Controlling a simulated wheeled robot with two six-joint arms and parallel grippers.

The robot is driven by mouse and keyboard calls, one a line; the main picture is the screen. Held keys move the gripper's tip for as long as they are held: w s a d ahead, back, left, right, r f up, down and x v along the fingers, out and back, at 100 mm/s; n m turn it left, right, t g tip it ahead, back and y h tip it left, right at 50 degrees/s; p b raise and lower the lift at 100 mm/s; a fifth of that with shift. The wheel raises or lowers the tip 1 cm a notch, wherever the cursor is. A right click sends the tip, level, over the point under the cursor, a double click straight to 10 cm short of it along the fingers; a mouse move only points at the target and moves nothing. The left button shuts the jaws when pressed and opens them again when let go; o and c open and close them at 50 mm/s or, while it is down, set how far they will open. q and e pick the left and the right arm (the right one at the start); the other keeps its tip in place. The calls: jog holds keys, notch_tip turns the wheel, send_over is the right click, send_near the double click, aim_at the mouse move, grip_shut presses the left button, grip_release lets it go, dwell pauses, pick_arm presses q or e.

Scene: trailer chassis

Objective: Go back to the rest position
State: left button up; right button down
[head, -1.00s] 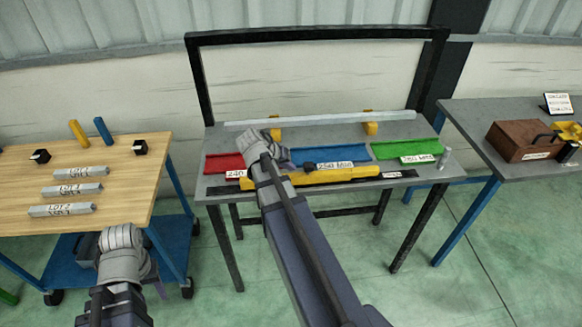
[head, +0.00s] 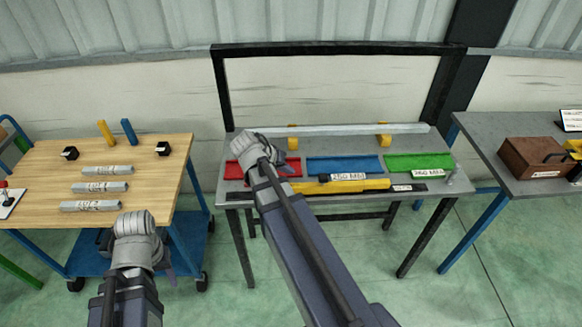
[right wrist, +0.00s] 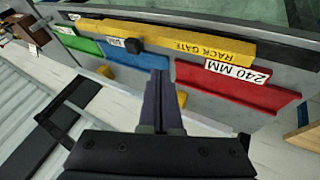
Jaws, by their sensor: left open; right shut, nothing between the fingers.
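My left arm comes up at the lower left of the head view. Its gripper (head: 168,264) is mostly hidden behind the wrist, in front of the wooden cart and apart from the parts on it. My right gripper (head: 279,157) is over the red tray (head: 236,170) on the grey table (head: 318,144). In the right wrist view its fingers (right wrist: 160,80) are shut together with nothing between them. They point toward the yellow rack gate bar (right wrist: 190,43) with its black knob (right wrist: 133,45). I cannot tell the exact gap to the table.
Blue (head: 345,164) and green (head: 418,162) trays lie beside the red one, before a long pale bar (head: 350,129). The wooden cart (head: 60,170) at left holds labelled grey bars (head: 98,187). A brown box (head: 535,157) stands on the right table.

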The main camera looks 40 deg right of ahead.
dwell(0.6)
jog(key=s+a+f+n+y+b, duration=0.1)
jog(key=s+a+f+n+y, duration=0.1)
jog(key=a, duration=0.9)
jog(key=s+a+f+n+y+b, duration=0.2)
jog(key=s+a+n, duration=0.3)
jog(key=a, duration=0.5)
jog(key=s+a+f+n+g+y+b, duration=0.1)
jog(key=s+a+f+n+y, duration=0.1)
jog(key=a, duration=0.9)
notch_tip(320, 180, down, 2)
jog(key=shift+s+a+f+n, duration=0.3)
jog(key=shift+s+n, duration=0.45)
jog(key=shift+n, duration=0.45)
